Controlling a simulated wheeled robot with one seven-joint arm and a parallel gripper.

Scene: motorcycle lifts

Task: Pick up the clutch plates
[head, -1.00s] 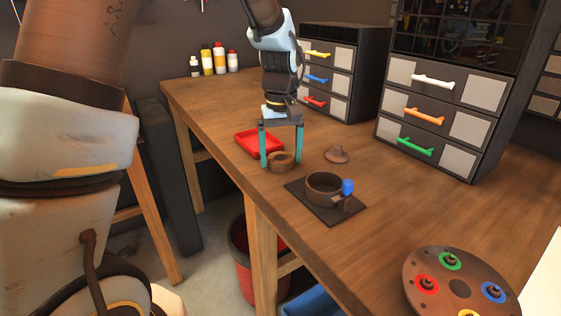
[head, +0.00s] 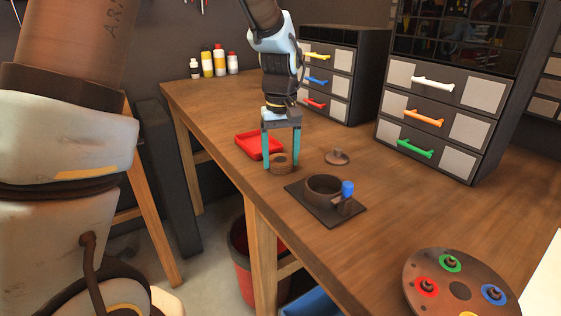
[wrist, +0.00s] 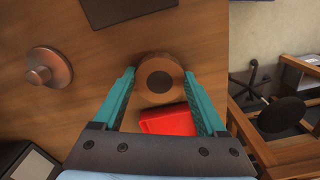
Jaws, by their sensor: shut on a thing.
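The clutch plates (head: 281,164) are a short brown ring-shaped stack with a dark centre hole, on the wooden bench. They also show in the wrist view (wrist: 159,79), between the fingers. My gripper (head: 281,163) points down over them, with one teal finger at each side. In the wrist view, my gripper (wrist: 163,84) has its fingertips close to the stack's two sides. It is shut on the clutch plates. They appear to rest at bench level; I cannot tell of any lift.
A red tray (head: 257,145) lies just behind the plates. A round knobbed lid (head: 337,157) and a brown cup (head: 322,188) on a dark square base (head: 313,211) are to the right. A disc with coloured rings (head: 461,290) is at front right. Drawer cabinets (head: 436,109) stand behind.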

